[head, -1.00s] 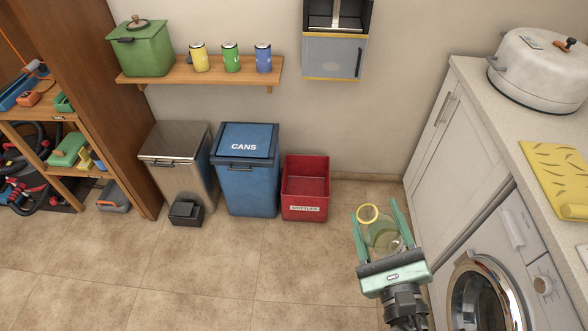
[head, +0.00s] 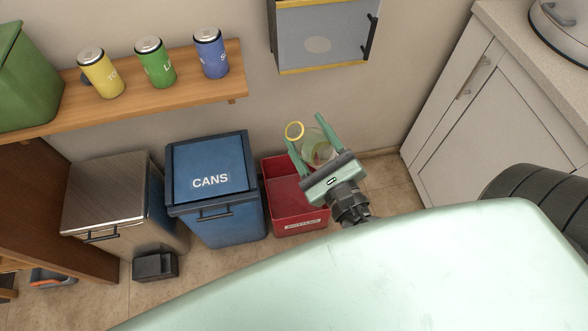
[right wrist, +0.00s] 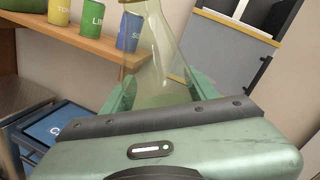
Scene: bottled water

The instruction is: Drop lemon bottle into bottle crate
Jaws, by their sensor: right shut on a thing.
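The lemon bottle, clear with a yellowish tint and a yellow ring at one end, shows in the head view (head: 316,150) and in the right wrist view (right wrist: 157,52). My right gripper (head: 309,136) is shut on the bottle, with a finger on each side. The red bottle crate (head: 282,193), with a white label on its front, stands on the floor against the wall. In the head view my gripper and the bottle overlap the crate's right part and appear above it. The crate's right inside is hidden. My left gripper is not in view.
A blue CANS bin (head: 215,185) stands just left of the crate, with a metal bin (head: 105,195) further left. A shelf with several cans (head: 155,62) and a wall cabinet (head: 322,40) are above. A white counter cabinet (head: 490,110) is at the right.

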